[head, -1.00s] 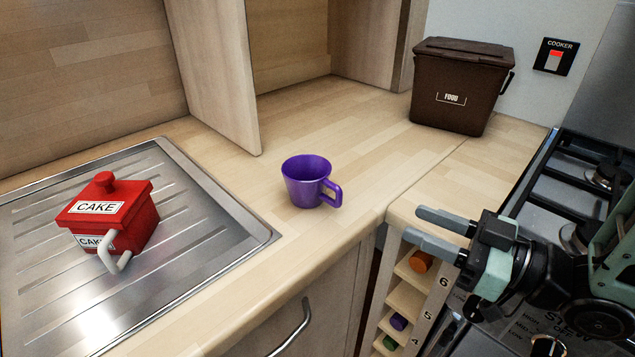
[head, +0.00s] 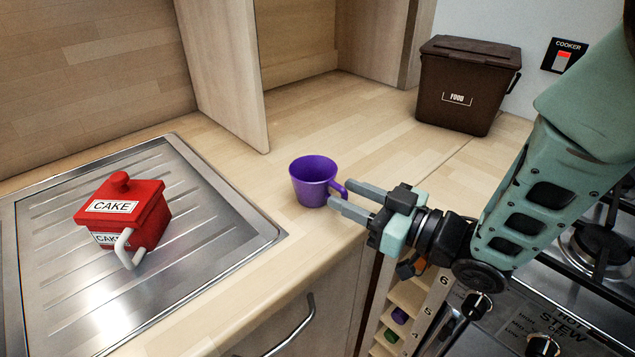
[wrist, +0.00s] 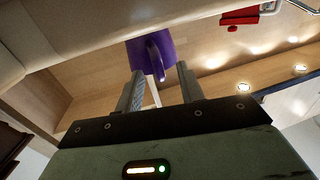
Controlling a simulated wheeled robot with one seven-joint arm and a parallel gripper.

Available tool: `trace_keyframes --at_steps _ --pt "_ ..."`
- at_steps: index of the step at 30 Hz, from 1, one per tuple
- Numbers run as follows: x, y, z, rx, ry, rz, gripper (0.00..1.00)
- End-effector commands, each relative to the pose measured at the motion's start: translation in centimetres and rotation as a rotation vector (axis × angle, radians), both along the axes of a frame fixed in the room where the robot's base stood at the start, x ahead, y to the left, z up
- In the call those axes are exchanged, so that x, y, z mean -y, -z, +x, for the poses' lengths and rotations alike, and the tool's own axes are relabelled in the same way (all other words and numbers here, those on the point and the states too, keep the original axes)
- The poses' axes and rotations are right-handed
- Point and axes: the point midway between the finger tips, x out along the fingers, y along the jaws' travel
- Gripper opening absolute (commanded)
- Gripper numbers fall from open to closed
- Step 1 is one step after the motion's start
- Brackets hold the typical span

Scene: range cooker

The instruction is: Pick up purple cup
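The purple cup (head: 312,184) stands upright on the wooden worktop, near its front edge, with its handle pointing right. My gripper (head: 339,199) is open, just right of the cup, with its fingertips close to the handle. In the wrist view the purple cup (wrist: 150,52) shows beyond the fingertips, its handle in line with the gap between the two fingers (wrist: 158,80). I cannot tell whether a finger touches the handle.
A red cake tin (head: 122,215) sits on the steel draining board (head: 215,235) at left. A brown food bin (head: 463,85) stands at the back right. The cooker hob (head: 600,245) is at right. The worktop behind the cup is clear.

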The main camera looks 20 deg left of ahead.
Motion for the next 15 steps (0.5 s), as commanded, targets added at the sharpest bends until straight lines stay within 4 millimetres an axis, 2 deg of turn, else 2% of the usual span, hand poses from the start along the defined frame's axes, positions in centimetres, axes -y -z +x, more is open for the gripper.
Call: trace_keyframes --at_steps 5,6,9,10,15 --pt "0.0 0.04 0.04 0.0 0.001 -0.001 0.38" --pt "0.0 0.03 0.04 0.0 0.001 0.0 0.33" --pt "0.01 0.03 0.04 0.0 0.001 0.0 0.05" --pt "0.01 0.03 0.04 0.0 0.001 0.0 0.0" --pt "0.0 -0.03 0.04 0.001 0.001 0.001 0.0"
